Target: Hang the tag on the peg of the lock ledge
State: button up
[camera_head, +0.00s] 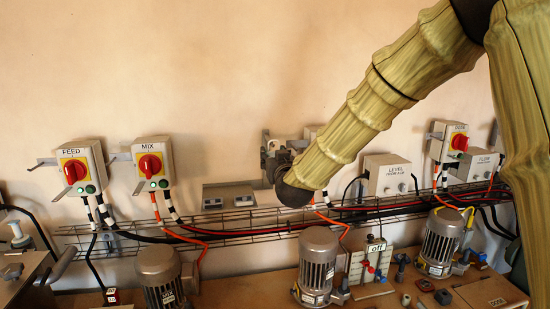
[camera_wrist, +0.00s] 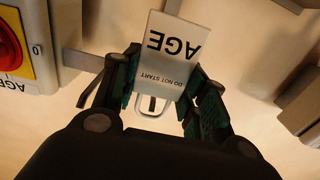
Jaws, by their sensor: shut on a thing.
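My gripper (camera_wrist: 165,85) is shut on a white tag (camera_wrist: 168,62) in the wrist view. The tag reads "AGE" and "DO NOT START", upside down in this view. A metal loop (camera_wrist: 148,106) shows below the tag between the fingers. A grey ledge (camera_wrist: 84,61) juts from the side of the switch box at the left, close to the left finger and apart from the tag. It looks like the lock ledge; its peg cannot be told clearly. In the head view my arm hides most of the gripper and the tag.
The box in the wrist view has a red switch (camera_wrist: 8,48) and an AGE label. In the head view, the FEED box (camera_head: 82,165) and MIX box (camera_head: 153,162) stand left, the LEVEL box (camera_head: 388,175) right. A wire cable tray (camera_head: 250,222) and motors (camera_head: 318,258) lie below.

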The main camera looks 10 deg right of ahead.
jog(key=shift+w+f+b, duration=0.5)
jog(key=shift+w+b, duration=0.15)
jog(key=shift+w, duration=0.2)
dwell(0.3)
jog(key=o, duration=0.9)
jog(key=shift+s, duration=0.1)
